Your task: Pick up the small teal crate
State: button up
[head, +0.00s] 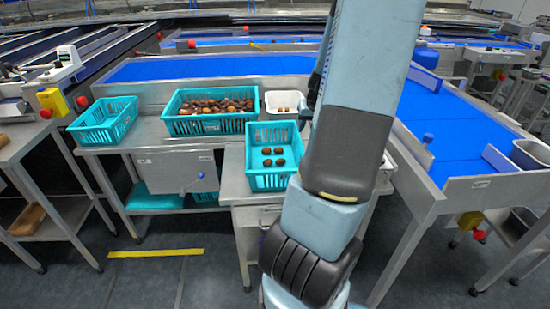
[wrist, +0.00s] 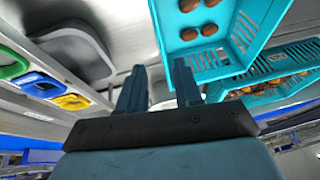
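A small teal crate (head: 270,180) with several brown dates in it stands on the metal table in the head view, just left of my arm. It also shows in the wrist view at the top (wrist: 212,66), with dates on its floor. My gripper (wrist: 159,88) is open and empty, its two fingers apart. In the wrist view the right finger overlaps the crate's near wall and the left finger is outside it; I cannot tell whether they touch. My arm hides the gripper in the head view. Another small teal crate (head: 120,128), seemingly empty, stands at the table's left.
A larger teal crate (head: 212,126) full of dates stands between the two small ones. A white bin (head: 270,103) with a few dates is behind the near crate. Blue conveyors (head: 455,130) run behind and right. Colored bins (wrist: 70,102) show left in the wrist view.

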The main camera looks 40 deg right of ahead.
send_over(300, 144)
jog(key=s, duration=0.1)
notch_tip(300, 144, down, 4)
jog(key=shift+s+x, duration=0.2)
jog(key=shift+x, duration=0.8)
jog(key=shift+s+x, duration=0.25)
jog(key=shift+x, duration=1.65)
jog(key=shift+c, duration=0.3)
grip_shut()
